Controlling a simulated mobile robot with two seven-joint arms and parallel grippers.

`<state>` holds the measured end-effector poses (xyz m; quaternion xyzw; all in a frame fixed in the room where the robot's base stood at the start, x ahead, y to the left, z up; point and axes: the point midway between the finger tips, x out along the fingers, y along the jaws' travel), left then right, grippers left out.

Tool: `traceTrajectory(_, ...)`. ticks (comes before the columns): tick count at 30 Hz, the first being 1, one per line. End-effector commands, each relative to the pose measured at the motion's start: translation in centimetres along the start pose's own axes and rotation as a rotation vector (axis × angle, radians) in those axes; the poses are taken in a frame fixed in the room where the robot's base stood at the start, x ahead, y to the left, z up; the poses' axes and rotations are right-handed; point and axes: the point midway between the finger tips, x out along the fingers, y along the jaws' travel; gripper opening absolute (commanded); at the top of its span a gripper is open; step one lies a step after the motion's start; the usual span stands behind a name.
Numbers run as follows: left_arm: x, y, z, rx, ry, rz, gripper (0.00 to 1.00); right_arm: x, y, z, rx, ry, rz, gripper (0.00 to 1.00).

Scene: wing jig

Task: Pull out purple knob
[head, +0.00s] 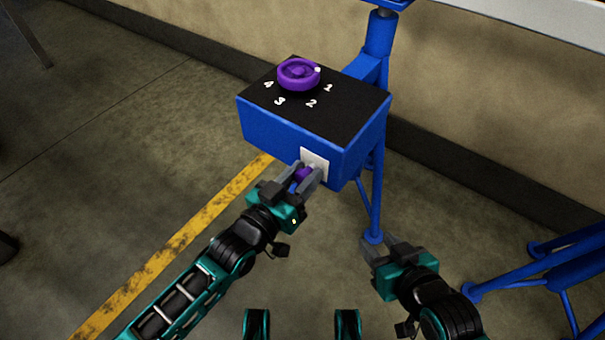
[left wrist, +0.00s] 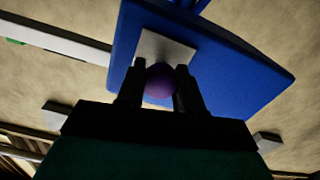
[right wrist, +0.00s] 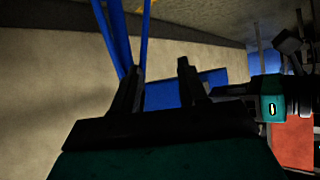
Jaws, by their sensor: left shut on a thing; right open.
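The purple knob (head: 303,174) is on the front face of a blue box (head: 285,143), in front of a white square plate (head: 316,163). My left gripper (head: 308,176) is shut on the knob, one finger on each side. In the left wrist view the knob (left wrist: 160,82) shows as a round purple ball between the fingers, close to the white plate (left wrist: 163,49). I cannot tell how far it stands out from the plate. My right gripper (head: 385,243) is open and empty, below and to the right of the box.
A purple dial (head: 298,74) sits on the box's black top (head: 335,109), with white numbers around it. A blue stand (head: 377,190) holds the box. More blue legs (head: 540,270) are at right. A yellow floor line (head: 165,255) runs at left. Bare floor lies between.

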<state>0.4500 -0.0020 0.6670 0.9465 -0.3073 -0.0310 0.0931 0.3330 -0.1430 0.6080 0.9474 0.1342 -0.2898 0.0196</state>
Motion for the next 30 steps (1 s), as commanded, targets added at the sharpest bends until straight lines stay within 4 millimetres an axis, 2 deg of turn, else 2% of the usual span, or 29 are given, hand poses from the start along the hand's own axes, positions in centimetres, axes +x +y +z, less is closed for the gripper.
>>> traceTrajectory(8,-0.4,0.0,-0.2,0.001,0.001,-0.001,0.0,-0.2,0.0,-0.3,0.0,0.0,0.001,0.43)
traceTrajectory(15,-3.2,0.0,-0.4,0.001,0.0,0.0,0.0,-1.0,0.3,-1.6,-0.002,0.013,0.011,0.43)
traceTrajectory(23,-3.5,0.0,-0.1,0.0,0.004,0.001,0.0,-0.8,0.5,-0.5,-0.004,-0.002,0.015,0.43)
traceTrajectory(24,-3.5,0.0,-0.1,0.0,0.004,0.001,0.37,-0.8,0.5,-0.5,-0.004,-0.003,0.015,0.43)
traceTrajectory(30,-3.5,0.0,-0.1,0.0,0.002,0.0,0.56,-0.9,0.5,-0.5,-0.005,-0.002,0.014,0.43)
